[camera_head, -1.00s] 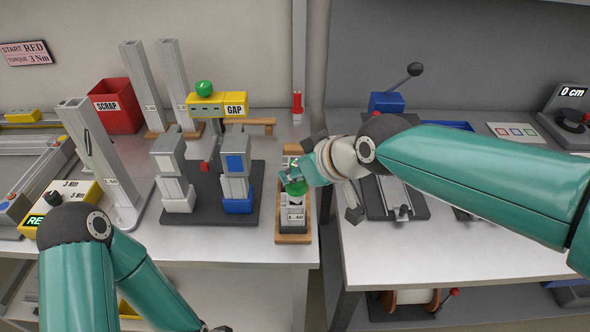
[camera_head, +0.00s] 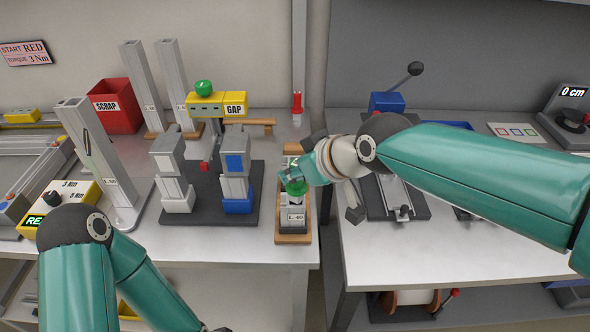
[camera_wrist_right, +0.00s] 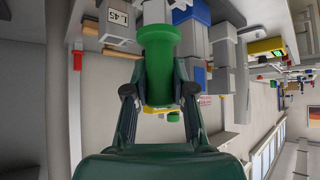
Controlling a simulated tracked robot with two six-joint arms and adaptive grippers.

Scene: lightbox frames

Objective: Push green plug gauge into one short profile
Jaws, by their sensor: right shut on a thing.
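The green plug gauge (camera_head: 297,188) is held in my right gripper (camera_head: 290,178), above the wooden tray. In the right wrist view the gauge's green handle (camera_wrist_right: 160,55) sits between the two dark fingers of the right gripper (camera_wrist_right: 159,95). Below it in the head view, short grey profiles (camera_head: 293,225) with a length label stand in the wooden tray (camera_head: 294,239). A labelled profile end (camera_wrist_right: 117,22) also shows in the right wrist view. Whether the gauge's tip is inside a profile cannot be told. My left arm leaves the head view at the bottom edge, its gripper out of sight.
A yellow GAP gauge (camera_head: 217,104) and a red SCRAP bin (camera_head: 116,105) are behind. A gap separates this table from the right-hand bench (camera_head: 440,243).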

